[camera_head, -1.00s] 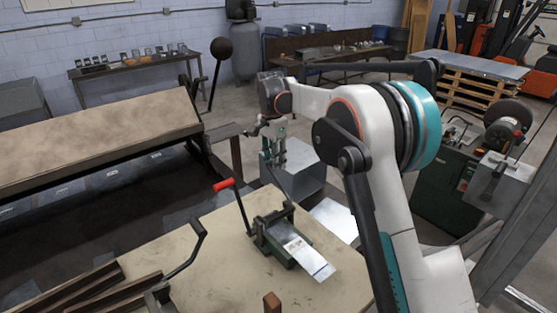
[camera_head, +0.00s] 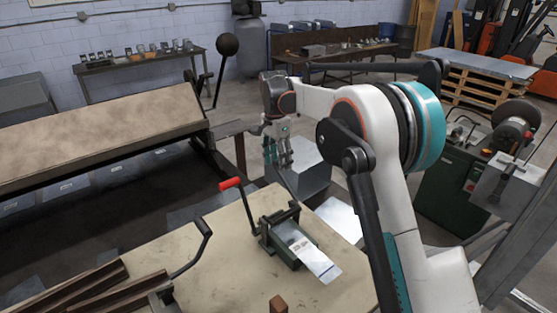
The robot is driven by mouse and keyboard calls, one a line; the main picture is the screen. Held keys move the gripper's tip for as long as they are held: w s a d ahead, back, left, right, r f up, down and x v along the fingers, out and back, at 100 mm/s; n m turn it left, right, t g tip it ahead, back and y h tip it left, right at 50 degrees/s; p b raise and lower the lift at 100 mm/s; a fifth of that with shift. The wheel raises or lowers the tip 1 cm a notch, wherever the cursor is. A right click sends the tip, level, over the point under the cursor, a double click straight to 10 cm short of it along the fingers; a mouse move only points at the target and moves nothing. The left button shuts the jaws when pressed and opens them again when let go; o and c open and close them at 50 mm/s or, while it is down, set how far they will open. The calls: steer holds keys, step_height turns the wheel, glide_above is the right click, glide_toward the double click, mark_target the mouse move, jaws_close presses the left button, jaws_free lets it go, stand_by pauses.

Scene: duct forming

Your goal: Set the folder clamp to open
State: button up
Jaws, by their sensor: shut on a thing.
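The folder (camera_head: 95,135) is the long machine at the left, with a broad tan beam over a dark bed. A lever with a black ball (camera_head: 228,45) rises at its right end, tilted slightly right. A dark bar (camera_head: 236,128) juts right from that end towards my gripper. My gripper (camera_head: 281,158) hangs just right of this end, fingers pointing down, at the end of my white and teal arm. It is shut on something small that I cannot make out. A thin dark rod shows below the fingers; I cannot tell whether they touch it.
In front is a tan bench (camera_head: 225,265) with a small green tool (camera_head: 283,240), its red-tipped lever (camera_head: 230,184) and a metal strip (camera_head: 315,258). A grey box (camera_head: 308,170) stands behind my gripper. A green machine (camera_head: 450,185) stands at the right.

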steer(key=shift+a+r, duration=0.15)
steer(key=shift+a, duration=0.15)
step_height(320, 180, up, 12)
steer(key=shift+w, duration=0.35)
steer(key=shift+f, duration=0.2)
